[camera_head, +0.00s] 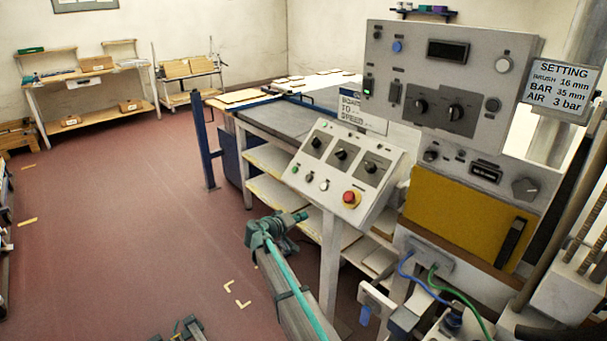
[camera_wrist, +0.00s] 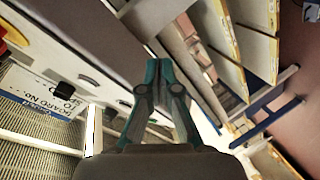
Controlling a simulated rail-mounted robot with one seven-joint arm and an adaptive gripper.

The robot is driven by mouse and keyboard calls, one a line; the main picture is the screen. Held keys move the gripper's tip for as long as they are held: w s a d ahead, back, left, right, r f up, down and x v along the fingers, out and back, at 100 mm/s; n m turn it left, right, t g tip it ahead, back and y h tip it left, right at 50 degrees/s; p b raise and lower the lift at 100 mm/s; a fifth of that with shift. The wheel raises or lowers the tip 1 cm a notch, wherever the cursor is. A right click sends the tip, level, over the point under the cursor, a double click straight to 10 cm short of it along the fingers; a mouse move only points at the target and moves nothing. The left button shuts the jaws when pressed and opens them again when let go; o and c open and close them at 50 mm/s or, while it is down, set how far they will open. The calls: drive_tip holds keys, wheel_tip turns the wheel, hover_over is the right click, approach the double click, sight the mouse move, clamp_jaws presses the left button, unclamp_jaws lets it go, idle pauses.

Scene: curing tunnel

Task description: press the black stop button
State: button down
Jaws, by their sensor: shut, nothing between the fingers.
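The sloped control panel (camera_head: 325,208) stands in the middle of the head view. Along its lower edge are a green button (camera_head: 294,169), a small dark button (camera_head: 309,177) that looks like the black one, a pale button (camera_head: 324,185) and a red mushroom button on a yellow collar (camera_head: 351,197). My gripper (camera_head: 302,216) is below and in front of the panel, apart from it. In the wrist view its teal fingers (camera_wrist: 165,72) are closed together and empty. That view shows the red and yellow button (camera_wrist: 8,38) at the left edge; I cannot make out the black button there.
Three black rotary knobs sit above the buttons, one in the middle (camera_head: 340,153). A tall grey cabinet (camera_head: 450,45) and a yellow panel (camera_head: 466,215) stand to the right. A bench with shelves (camera_head: 272,160) runs behind. The red floor (camera_head: 120,230) at left is mostly clear.

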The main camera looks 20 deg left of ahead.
sight(309, 178)
drive_tip(key=w+a+r+t+p, duration=0.1)
drive_tip(key=a+r, duration=0.2)
drive_tip(key=r, duration=0.6)
drive_tip(key=w+a+r+t+h+p, duration=0.1)
drive_tip(key=a+r+t, duration=0.1)
drive_tip(key=r, duration=0.7)
drive_tip(key=shift+w+a+r, duration=0.25)
drive_tip(key=shift+w+a, duration=0.1)
drive_tip(key=shift+a, duration=0.2)
drive_tip(key=shift+f, duration=0.1)
drive_tip(key=shift+w+d+f+b, duration=0.2)
drive_tip(key=shift+w+d+f, duration=0.25)
drive_tip(key=shift+w+f, duration=0.55)
drive_tip(key=shift+w+d+f+b, duration=0.2)
drive_tip(key=shift+w+d+f, duration=0.3)
drive_tip(key=shift+w+f, duration=0.45)
drive_tip(key=shift+w+d+f+b, duration=0.2)
drive_tip(key=shift+w+d+f, duration=0.25)
drive_tip(key=shift+w+f, duration=0.55)
drive_tip(key=shift+s, duration=0.15)
drive_tip(key=shift+w+d+f+b, duration=0.25)
drive_tip(key=shift+w+f+b, duration=0.35)
drive_tip(key=shift+b, duration=0.8)
drive_tip(key=shift+s, duration=0.15)
drive_tip(key=shift+s+a+r+b, duration=0.25)
drive_tip(key=shift+s+r+b, duration=0.2)
drive_tip(key=shift+r, duration=0.1)
